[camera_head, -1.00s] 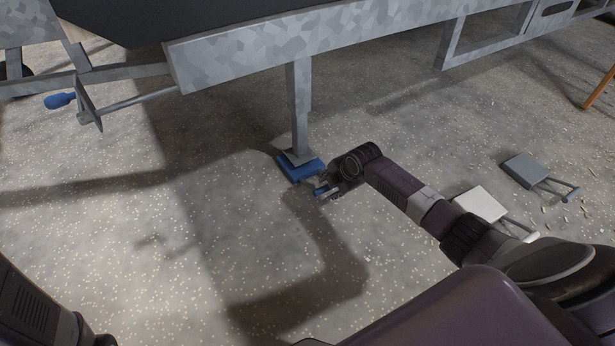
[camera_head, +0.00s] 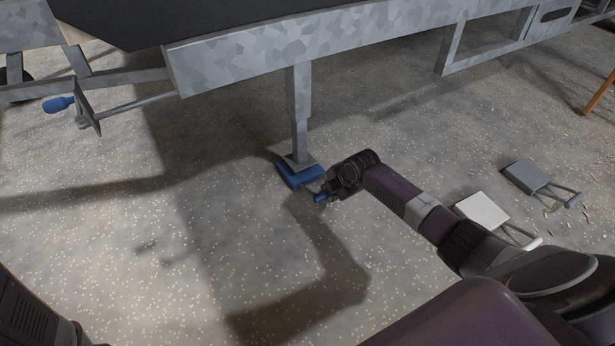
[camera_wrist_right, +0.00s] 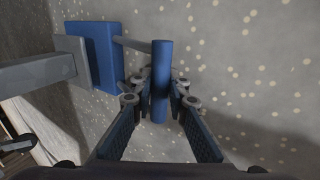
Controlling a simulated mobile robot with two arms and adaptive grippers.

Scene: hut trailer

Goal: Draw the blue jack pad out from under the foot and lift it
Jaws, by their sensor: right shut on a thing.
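The blue jack pad (camera_head: 302,178) lies on the floor under the grey foot (camera_head: 298,160) of the galvanised leg. In the right wrist view the foot (camera_wrist_right: 72,60) still covers the left part of the pad (camera_wrist_right: 98,58), and the rest sticks out to the right. A short rod runs from the pad to a blue handle grip (camera_wrist_right: 161,70). My right gripper (camera_head: 325,194) is beside the pad, shut on this handle, with its fingers on both sides of the grip. My left gripper is out of view; only part of that arm shows at lower left.
The trailer frame (camera_head: 330,40) spans above, with the leg (camera_head: 299,110) coming down from it. A white pad (camera_head: 482,210) and a grey pad (camera_head: 527,175), both with handles, lie on the floor to the right. The floor in front of the foot is clear.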

